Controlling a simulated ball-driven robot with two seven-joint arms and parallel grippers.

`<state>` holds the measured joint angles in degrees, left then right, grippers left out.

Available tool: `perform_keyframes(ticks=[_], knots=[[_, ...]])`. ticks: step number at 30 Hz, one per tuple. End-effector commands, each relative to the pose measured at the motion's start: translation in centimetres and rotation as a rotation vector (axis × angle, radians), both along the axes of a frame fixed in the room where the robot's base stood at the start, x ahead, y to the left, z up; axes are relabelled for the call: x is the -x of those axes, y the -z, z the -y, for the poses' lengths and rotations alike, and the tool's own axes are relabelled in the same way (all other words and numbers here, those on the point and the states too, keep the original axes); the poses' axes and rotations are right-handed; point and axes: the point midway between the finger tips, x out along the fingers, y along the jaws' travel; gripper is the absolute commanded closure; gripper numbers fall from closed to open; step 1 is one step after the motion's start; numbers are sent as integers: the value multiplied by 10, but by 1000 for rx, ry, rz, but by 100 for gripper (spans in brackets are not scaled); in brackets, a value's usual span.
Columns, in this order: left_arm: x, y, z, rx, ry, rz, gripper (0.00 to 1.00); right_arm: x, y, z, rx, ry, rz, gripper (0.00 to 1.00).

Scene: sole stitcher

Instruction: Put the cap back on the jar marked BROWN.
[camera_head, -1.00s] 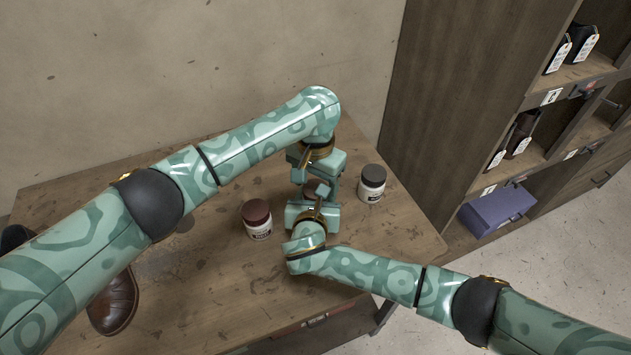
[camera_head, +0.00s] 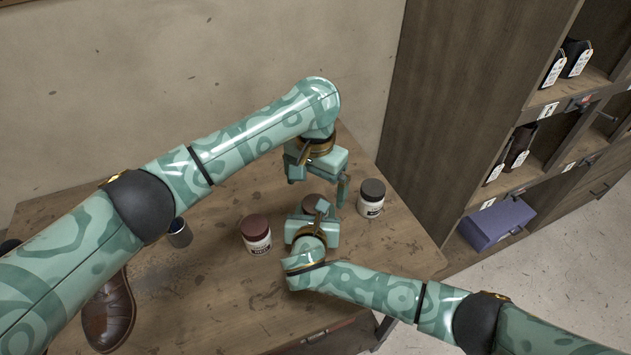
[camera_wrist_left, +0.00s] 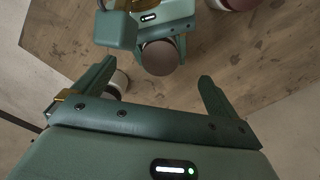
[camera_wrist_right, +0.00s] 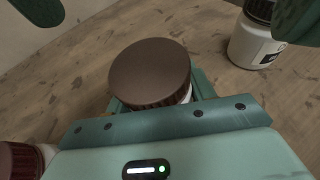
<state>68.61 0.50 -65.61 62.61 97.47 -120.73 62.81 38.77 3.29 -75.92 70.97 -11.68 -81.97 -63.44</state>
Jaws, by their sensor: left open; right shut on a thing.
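A jar with a flat brown cap (camera_wrist_right: 150,75) stands in my right gripper (camera_wrist_right: 155,103). The cap sits on top of the jar and looks level, with a little of the pale jar visible below it. Its label is hidden. In the head view this brown cap (camera_head: 313,203) shows partly behind the right gripper's finger. My right gripper is shut on the jar. My left gripper (camera_head: 318,187) is open and empty, above and apart from the cap. In the left wrist view the cap (camera_wrist_left: 160,57) lies beyond the open fingers (camera_wrist_left: 155,72).
A jar with a reddish-brown cap (camera_head: 256,235) stands to the left, its label too small to read. A black-capped jar (camera_head: 371,199) stands to the right. A metal cup (camera_head: 179,233) and a brown shoe (camera_head: 108,315) are at the left of the table (camera_head: 220,290). Shelves stand at right.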

Motion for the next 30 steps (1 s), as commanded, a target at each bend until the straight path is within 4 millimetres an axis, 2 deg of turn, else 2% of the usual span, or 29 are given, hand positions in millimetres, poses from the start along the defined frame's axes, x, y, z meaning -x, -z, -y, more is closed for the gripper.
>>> perform_keyframes(ticks=[5,15,19,24,30], knots=[[-1,-11,0,1,-1,2,3,0,0,-1,-1,-1,-1,100],[-2,-81,0,0,0,5,3,0,0,-1,-1,-1,-1,100],[-2,-103,0,0,0,4,3,0,0,-1,-1,-1,-1,100],[-1,-117,0,-1,0,1,3,0,0,-1,-1,-1,-1,100],[-1,-120,0,-1,0,-1,3,0,0,-1,-1,-1,-1,100]])
